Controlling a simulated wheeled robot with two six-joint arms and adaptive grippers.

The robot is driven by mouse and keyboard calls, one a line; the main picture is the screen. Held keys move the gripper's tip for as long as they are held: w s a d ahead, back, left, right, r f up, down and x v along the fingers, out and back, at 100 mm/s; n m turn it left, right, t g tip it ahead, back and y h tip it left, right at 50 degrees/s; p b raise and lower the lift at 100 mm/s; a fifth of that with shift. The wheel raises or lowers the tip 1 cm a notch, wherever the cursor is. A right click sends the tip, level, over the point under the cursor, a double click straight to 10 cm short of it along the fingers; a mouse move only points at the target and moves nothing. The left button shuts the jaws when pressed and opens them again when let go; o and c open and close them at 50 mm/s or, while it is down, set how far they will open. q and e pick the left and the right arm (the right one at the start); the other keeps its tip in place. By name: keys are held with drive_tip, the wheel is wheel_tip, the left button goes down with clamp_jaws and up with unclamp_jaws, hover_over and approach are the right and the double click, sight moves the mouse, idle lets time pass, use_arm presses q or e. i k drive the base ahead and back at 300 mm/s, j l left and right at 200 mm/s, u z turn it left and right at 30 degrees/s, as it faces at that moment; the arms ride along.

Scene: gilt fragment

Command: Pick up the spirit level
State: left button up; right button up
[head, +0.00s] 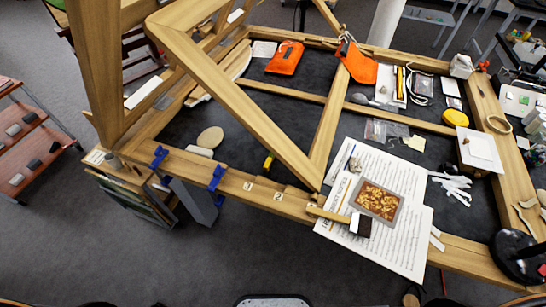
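I cannot identify the spirit level with certainty. A small yellow and black object (268,163) lies on the dark panel just behind the front wooden rail, left of the slanting beam's foot; it is too small to tell what it is. A thin yellow strip (398,82) lies among the small items at the back right, also too small to identify. Neither of my grippers shows in the head view, so whether they are open or shut is hidden.
A wooden frame (240,187) with slanting beams rises over the table. Blue clamps (216,178) sit on its front rail. Printed sheets (400,245) carry a framed gilt fragment (377,200). Orange pouches (285,58), a tape roll (498,124) and a black round object (515,255) lie around. Floor in front is mostly clear.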

sight(268, 162)
drive_tip(key=u, duration=1.7)
drive_tip(key=k+j, duration=0.25)
drive_tip(key=k, duration=0.2)
drive_tip(key=k+j, duration=0.25)
drive_tip(key=k, duration=0.15)
drive_tip(key=k+j, duration=0.2)
drive_tip(key=k, duration=0.25)
drive_tip(key=u, duration=0.05)
